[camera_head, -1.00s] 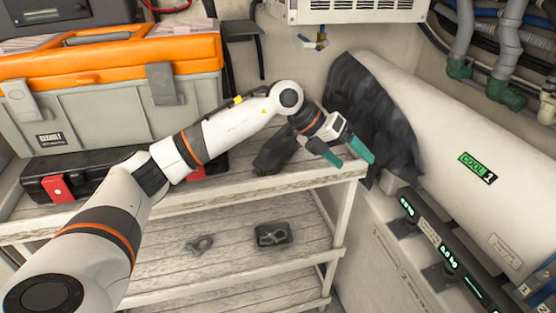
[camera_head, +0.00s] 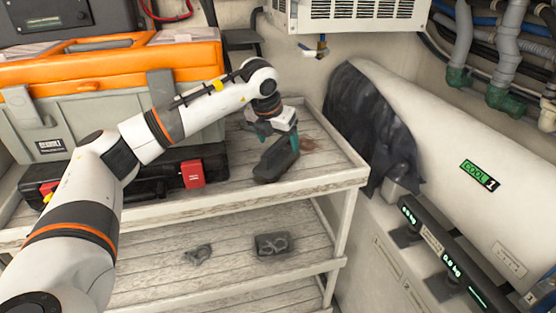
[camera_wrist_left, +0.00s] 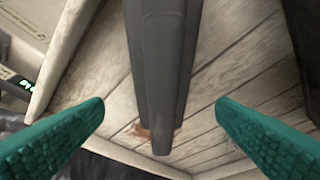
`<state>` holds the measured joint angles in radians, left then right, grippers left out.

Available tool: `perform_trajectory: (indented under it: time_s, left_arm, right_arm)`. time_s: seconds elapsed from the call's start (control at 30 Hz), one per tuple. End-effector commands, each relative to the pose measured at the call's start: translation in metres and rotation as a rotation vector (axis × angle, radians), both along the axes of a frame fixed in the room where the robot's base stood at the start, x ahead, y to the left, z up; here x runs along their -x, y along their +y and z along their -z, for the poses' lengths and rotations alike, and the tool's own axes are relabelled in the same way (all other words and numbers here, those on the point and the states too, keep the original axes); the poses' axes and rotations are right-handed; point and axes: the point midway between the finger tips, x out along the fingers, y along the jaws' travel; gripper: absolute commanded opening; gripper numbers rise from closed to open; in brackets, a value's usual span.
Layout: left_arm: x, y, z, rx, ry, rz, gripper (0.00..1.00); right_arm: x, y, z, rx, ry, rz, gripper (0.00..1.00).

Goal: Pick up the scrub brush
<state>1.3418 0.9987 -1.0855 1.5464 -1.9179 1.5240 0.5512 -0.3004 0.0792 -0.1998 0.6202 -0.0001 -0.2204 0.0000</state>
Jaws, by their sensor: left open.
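The scrub brush appears to be the long dark grey object (camera_head: 277,162) lying on the top shelf, near its right end. My left gripper (camera_head: 279,138) is over it, with its teal fingers open. In the left wrist view the dark brush (camera_wrist_left: 162,60) runs down the middle between the two open fingers (camera_wrist_left: 160,103). A gap shows on each side, so neither finger visibly touches it. Bristles are not visible. My right gripper is out of view.
The slatted top shelf (camera_head: 325,180) has a raised rim. A toolbox with an orange lid (camera_head: 130,65) and a black case with red latches (camera_head: 150,180) stand to the left. A white cylinder (camera_head: 450,150) with dark cloth (camera_head: 375,125) is at right. Small items lie on the lower shelf.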

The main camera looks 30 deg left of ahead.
Motion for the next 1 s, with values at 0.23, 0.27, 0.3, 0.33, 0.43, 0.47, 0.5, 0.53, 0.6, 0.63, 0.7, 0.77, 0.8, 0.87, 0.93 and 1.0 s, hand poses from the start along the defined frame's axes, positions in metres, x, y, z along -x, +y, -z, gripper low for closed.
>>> perform_trajectory:
  time_s: [0.23,0.27,0.3,0.33,0.43,0.47,0.5,0.53,0.6,0.63,0.7,0.77,0.8,0.87,0.93,1.0]
  left_arm:
    - [-0.01,0.003,0.035,0.001,0.003,-0.001,0.8]
    - [-0.011,0.003,0.037,0.0,0.002,0.0,0.8]
    - [-0.012,0.003,0.04,0.0,0.001,0.0,0.8]
    - [-0.013,0.003,0.042,0.0,0.001,0.0,0.8]
    - [-0.013,0.003,0.043,0.0,0.001,0.0,0.8]
    - [-0.013,0.003,0.043,0.0,0.001,0.0,0.8]
    - [-0.013,0.003,0.043,0.0,0.001,0.0,0.8]
    - [-0.013,0.003,0.043,0.0,0.001,0.0,0.8]
    - [-0.013,0.003,0.043,0.0,0.001,0.0,0.75]
    - [-0.013,0.003,0.043,0.0,0.001,0.0,0.7]
    - [-0.013,0.003,0.043,0.001,0.0,0.0,0.59]
    - [-0.013,0.003,0.043,0.001,0.0,0.0,0.49]
    - [-0.013,0.003,0.043,0.001,0.0,0.0,0.42]
    - [-0.013,0.003,0.043,0.001,0.0,0.0,0.33]
    - [-0.013,0.003,0.042,0.001,-0.001,0.0,0.28]
    - [-0.013,0.003,0.042,0.001,-0.001,0.0,0.28]
  right_arm:
    - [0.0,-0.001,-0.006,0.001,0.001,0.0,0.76]
    - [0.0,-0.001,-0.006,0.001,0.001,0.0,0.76]
    - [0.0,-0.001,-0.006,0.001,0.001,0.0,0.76]
    - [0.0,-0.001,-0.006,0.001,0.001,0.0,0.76]
    - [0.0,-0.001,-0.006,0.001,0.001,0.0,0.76]
    - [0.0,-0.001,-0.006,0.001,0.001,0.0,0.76]
    - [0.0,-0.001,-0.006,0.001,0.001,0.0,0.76]
    - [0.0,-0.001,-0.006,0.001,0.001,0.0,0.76]
    - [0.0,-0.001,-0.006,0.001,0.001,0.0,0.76]
    - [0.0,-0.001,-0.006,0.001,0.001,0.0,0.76]
    - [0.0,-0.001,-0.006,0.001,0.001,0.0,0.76]
    - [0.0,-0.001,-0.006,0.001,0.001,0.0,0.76]
    - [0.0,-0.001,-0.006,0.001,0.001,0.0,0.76]
    - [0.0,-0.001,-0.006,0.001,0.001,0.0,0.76]
    - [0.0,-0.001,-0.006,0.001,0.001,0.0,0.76]
    - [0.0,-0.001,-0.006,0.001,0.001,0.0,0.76]
